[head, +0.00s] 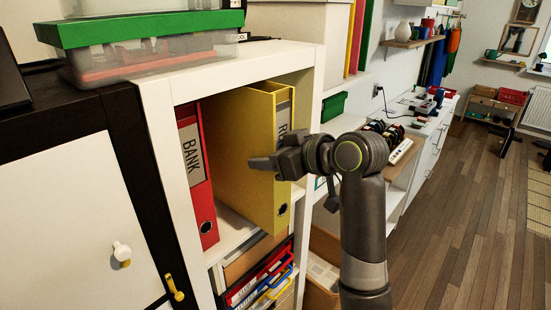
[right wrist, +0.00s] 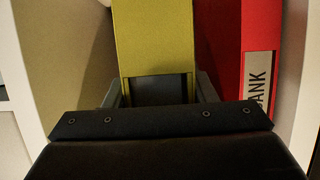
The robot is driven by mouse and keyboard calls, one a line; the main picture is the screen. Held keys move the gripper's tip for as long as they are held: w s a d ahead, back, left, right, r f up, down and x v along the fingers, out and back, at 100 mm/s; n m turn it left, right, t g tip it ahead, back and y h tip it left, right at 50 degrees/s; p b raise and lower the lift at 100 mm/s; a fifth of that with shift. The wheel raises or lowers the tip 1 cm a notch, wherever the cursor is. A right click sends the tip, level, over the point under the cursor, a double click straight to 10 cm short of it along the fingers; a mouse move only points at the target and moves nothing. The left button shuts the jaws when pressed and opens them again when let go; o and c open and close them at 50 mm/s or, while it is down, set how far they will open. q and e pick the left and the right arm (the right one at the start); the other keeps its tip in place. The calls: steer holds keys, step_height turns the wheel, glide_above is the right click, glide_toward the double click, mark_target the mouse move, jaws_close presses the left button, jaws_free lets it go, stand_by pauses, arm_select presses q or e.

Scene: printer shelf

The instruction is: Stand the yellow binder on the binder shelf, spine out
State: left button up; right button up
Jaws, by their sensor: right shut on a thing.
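The yellow binder (head: 235,140) stands upright in the upper compartment of the white binder shelf (head: 160,130), its labelled spine facing out and its front part near the opening. My right gripper (head: 270,162) is shut on the binder at its spine, about mid-height, and covers part of the label. In the right wrist view the yellow binder (right wrist: 155,38) lies between the two fingers. A red binder (head: 190,160) labelled BANK stands to its left with a gap between their spines; it also shows in the right wrist view (right wrist: 222,50). My left gripper is not in view.
A clear box with a green lid (head: 145,28) sits on the shelf top. Below the compartment are trays and folders (head: 260,278). A dark-framed white cabinet (head: 70,210) adjoins on the left. Open wooden floor (head: 450,220) lies to the right.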

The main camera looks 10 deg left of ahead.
steer(key=shift+f+b, duration=0.3)
steer(key=shift+f, duration=0.15)
stand_by(0.5)
steer(key=o, duration=1.4)
steer(key=shift+f, duration=0.1)
